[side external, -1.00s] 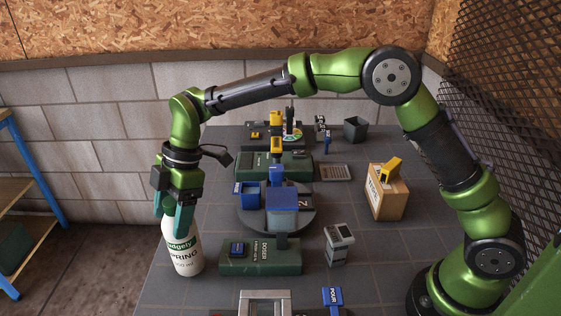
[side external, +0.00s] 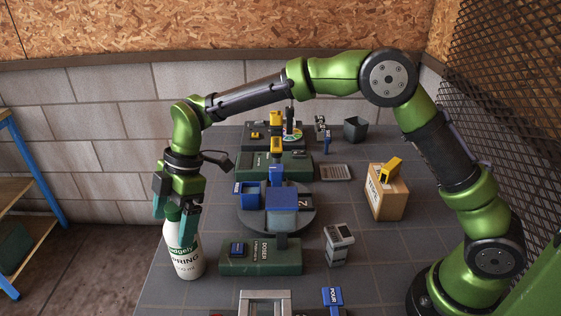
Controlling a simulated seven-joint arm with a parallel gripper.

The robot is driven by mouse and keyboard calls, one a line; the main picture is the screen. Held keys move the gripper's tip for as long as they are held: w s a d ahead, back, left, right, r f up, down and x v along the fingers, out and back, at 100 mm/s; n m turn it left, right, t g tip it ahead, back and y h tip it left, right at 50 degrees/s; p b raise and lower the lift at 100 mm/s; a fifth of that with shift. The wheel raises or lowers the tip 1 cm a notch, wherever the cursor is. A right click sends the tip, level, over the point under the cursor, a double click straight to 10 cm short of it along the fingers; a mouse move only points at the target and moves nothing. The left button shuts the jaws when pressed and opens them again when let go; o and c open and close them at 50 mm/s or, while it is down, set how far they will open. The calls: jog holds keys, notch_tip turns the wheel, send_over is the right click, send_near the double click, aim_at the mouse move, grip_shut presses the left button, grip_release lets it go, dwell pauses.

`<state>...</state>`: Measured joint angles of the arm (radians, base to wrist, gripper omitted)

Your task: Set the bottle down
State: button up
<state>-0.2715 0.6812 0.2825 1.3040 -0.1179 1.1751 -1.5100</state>
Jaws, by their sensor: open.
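A white bottle (side external: 188,266) with a green label stands upright on the left part of the grey table, near its left edge. My gripper (side external: 174,224) is above it, pointing down, with its teal fingers open on either side of the bottle's upper part. The fingers hide part of the bottle's neck and label. I cannot tell whether a finger touches the bottle.
A green doser box (side external: 262,258) stands just right of the bottle. Behind it is a dark turntable (side external: 247,222) with blue containers. A small grey device (side external: 339,246) and a cardboard box (side external: 388,197) stand further right. The table's left edge is close to the bottle.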

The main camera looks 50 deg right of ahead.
jog(key=s+d+r+m+t, duration=0.1)
jog(key=s+d+r+m, duration=0.1)
jog(key=d+r, duration=0.4)
jog(key=s+d+r+m+t, duration=0.1)
jog(key=d+r+m, duration=0.15)
jog(key=r, duration=0.65)
jog(key=s+d+f+m+t+h, duration=0.1)
jog(key=s+d+f+m+t, duration=0.1)
jog(key=s+d+m, duration=0.6)
jog(key=s+d+f+m+t+h, duration=0.1)
jog(key=s+d+f+m+t, duration=0.1)
jog(key=s+d+m, duration=0.7)
jog(key=shift+s+d+t+h, duration=0.3)
jog(key=shift+s+d+t, duration=0.25)
jog(key=shift+s, duration=0.6)
